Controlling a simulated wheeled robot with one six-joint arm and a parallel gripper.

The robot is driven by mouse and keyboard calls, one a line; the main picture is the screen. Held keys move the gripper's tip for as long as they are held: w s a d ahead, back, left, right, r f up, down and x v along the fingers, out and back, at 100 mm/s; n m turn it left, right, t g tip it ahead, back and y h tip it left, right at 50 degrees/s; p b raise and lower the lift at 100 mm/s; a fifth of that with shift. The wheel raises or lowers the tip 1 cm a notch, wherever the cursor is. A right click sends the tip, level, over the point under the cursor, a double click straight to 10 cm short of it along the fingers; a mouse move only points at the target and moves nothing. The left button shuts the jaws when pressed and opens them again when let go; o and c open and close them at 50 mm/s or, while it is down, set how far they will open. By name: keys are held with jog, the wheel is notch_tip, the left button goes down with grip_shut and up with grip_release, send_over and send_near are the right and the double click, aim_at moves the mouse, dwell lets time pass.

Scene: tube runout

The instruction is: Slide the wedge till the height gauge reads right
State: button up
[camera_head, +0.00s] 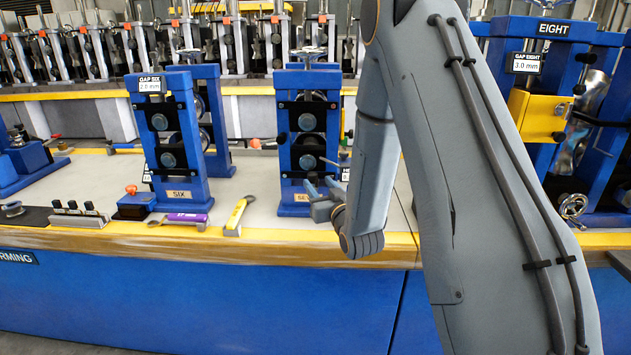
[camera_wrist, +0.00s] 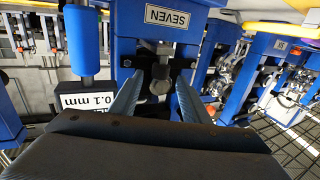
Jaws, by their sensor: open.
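My gripper (camera_head: 322,190) is in front of the blue stand marked SEVEN (camera_head: 307,125), low near its base. In the wrist view my gripper (camera_wrist: 160,80) is open, with one finger on each side of a small grey round knob (camera_wrist: 159,87) below the SEVEN plate. The fingers look apart from the knob. The knob sits on a dark metal part; I cannot tell whether this is the wedge. A white gauge display (camera_wrist: 88,101) at the left seems to read 0.1 mm. Its heading is partly hidden by my gripper body.
Stand SIX (camera_head: 172,130) is to the left, its display (camera_head: 150,86) showing 2.0 mm. Stand EIGHT (camera_head: 553,70) is to the right, its display (camera_head: 526,64) showing 3.0 mm. A purple-handled wrench (camera_head: 180,219) and a yellow tool (camera_head: 239,213) lie near the bench's yellow front edge (camera_head: 200,240).

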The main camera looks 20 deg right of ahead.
aim_at(314, 179)
jog(key=shift+w+a, duration=0.2)
jog(key=shift+w, duration=1.4)
jog(key=shift+s, duration=0.1)
grip_shut()
